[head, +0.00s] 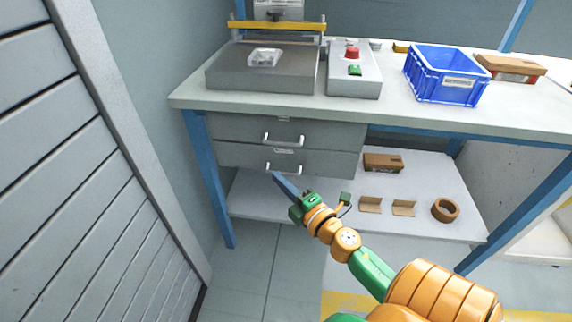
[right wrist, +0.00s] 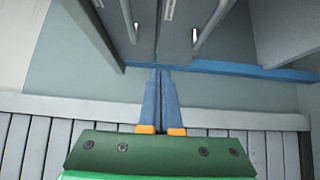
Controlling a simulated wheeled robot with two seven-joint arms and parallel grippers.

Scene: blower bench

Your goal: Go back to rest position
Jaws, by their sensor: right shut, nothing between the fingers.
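My right gripper (head: 276,177) is in front of the bench, close to the handle of the lower drawer (head: 225,156). Its blue fingers are together with nothing between them; they also show shut in the right wrist view (right wrist: 161,75). Whether the fingertips touch the drawer handle I cannot tell. My right arm reaches in from the lower right of the head view. My left gripper is not in view.
The bench top (head: 190,95) carries a press (head: 225,70), a control box with a red button (head: 352,54) and a blue crate (head: 447,88). The lower shelf (head: 250,203) holds a cardboard box (head: 383,162) and a tape roll (head: 445,209). A slatted grey panel (head: 60,160) stands at left.

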